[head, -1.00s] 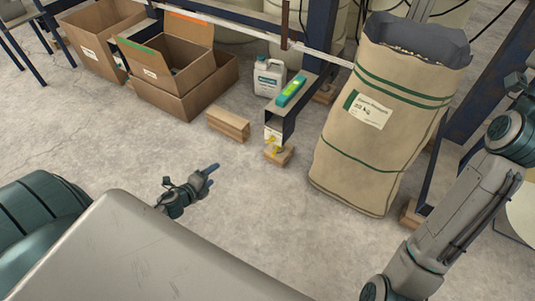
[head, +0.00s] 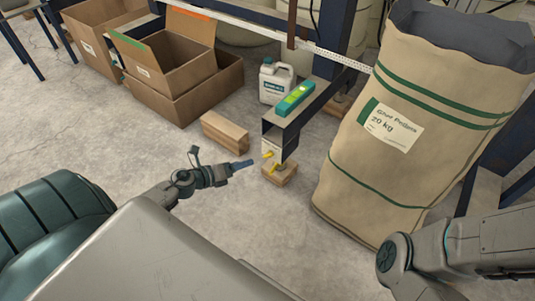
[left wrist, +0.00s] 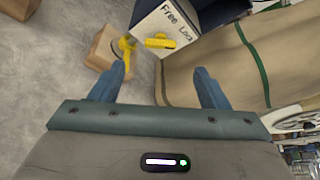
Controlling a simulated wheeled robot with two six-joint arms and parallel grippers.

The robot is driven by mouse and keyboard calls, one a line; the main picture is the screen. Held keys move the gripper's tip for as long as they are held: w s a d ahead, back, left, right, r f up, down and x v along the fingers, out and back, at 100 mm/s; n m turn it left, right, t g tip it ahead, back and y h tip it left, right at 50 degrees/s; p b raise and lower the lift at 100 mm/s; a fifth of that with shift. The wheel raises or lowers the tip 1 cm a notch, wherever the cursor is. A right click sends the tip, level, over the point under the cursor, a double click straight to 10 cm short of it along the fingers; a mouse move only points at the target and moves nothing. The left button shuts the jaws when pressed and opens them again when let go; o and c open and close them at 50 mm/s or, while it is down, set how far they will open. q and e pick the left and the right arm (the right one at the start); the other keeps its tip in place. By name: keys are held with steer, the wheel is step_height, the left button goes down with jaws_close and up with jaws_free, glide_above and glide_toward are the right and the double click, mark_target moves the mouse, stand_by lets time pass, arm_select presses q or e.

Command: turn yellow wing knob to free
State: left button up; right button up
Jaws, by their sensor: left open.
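The yellow wing knob (head: 267,154) sits on a white label plate at the near end of a dark beam. In the left wrist view the knob (left wrist: 160,41) lies roughly across the picture, below the words "Free" and "Lock" on the plate (left wrist: 172,20). My left gripper (head: 243,164) is just left of the knob in the head view. In the left wrist view its two blue fingers (left wrist: 160,80) are apart and empty, with the knob ahead of the gap, not between them. My right gripper is out of view.
A second yellow piece (left wrist: 126,46) is beside the plate, near a wooden block (head: 279,172). A green level-like tool (head: 295,99) lies on the beam. A big pellet sack (head: 375,165) stands close at right. Another wooden block (head: 225,131), a white jug (head: 276,81) and cardboard boxes (head: 160,88) stand behind.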

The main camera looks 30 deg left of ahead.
mark_target(266, 156)
arm_select(q)
steer(key=b+x, duration=0.1)
steer(key=x, duration=0.9)
steer(key=shift+b, duration=0.35)
steer(key=c, duration=1)
